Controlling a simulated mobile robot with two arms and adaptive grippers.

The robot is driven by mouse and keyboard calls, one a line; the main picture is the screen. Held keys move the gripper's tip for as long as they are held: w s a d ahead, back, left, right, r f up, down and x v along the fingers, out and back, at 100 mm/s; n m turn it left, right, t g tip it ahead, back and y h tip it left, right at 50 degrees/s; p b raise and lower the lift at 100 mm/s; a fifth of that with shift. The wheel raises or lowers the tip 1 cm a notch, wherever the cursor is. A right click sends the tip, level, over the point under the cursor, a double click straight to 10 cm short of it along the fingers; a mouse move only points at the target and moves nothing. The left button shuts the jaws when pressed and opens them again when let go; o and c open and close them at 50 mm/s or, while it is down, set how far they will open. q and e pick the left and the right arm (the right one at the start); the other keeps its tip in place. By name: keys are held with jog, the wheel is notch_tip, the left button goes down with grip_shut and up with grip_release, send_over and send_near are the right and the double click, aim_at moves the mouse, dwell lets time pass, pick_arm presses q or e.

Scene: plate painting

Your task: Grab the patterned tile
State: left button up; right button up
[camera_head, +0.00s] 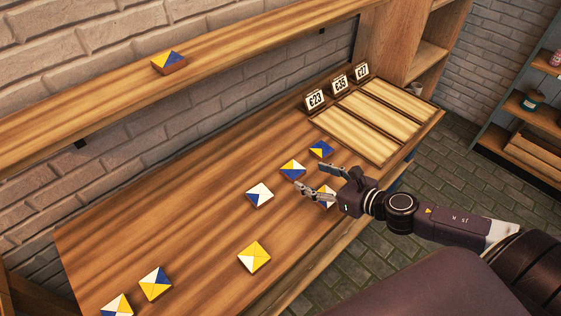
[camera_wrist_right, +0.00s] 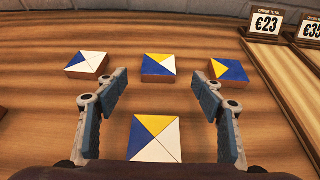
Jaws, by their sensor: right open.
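Several square tiles with yellow, white and blue triangles lie on the wooden table. My right gripper (camera_head: 315,180) is open above the table's right part, with nothing between its fingers. Beyond the fingertips lie a white and blue tile (camera_head: 260,195), a yellow, white and blue tile (camera_head: 292,169), and a blue and yellow tile (camera_head: 320,149). My left gripper is not in view.
More tiles lie near the front left, including a yellow and white one (camera_head: 254,257). A wooden tray (camera_head: 405,148) with price signs (camera_head: 340,84) stands at the table's right end. A wall shelf (camera_head: 230,52) holds another tile (camera_head: 168,62). The table's middle left is clear.

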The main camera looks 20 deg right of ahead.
aim_at(291, 168)
jog(key=shift+w+a+f, duration=0.15)
jog(key=shift+w+a, duration=0.05)
jog(key=shift+w, duration=0.65)
jog(key=shift+w+a+f, duration=0.1)
jog(key=shift+w, duration=0.15)
jog(key=shift+w+a+f+p, duration=0.15)
jog(key=shift+w+p, duration=0.15)
jog(key=shift+p, duration=0.05)
jog(key=shift+w+a, duration=0.15)
jog(key=shift+w, duration=0.1)
jog(key=p+x, duration=0.1)
jog(key=x, duration=0.2)
jog(key=shift+w+a, duration=0.1)
jog(key=shift+w, duration=0.05)
jog(key=shift+w+a+f+p, duration=0.25)
jog(key=shift+w+f+p, duration=0.15)
jog(key=shift+w, duration=0.15)
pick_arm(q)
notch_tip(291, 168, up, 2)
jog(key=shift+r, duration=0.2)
pick_arm(e)
jog(key=shift+c, duration=0.2)
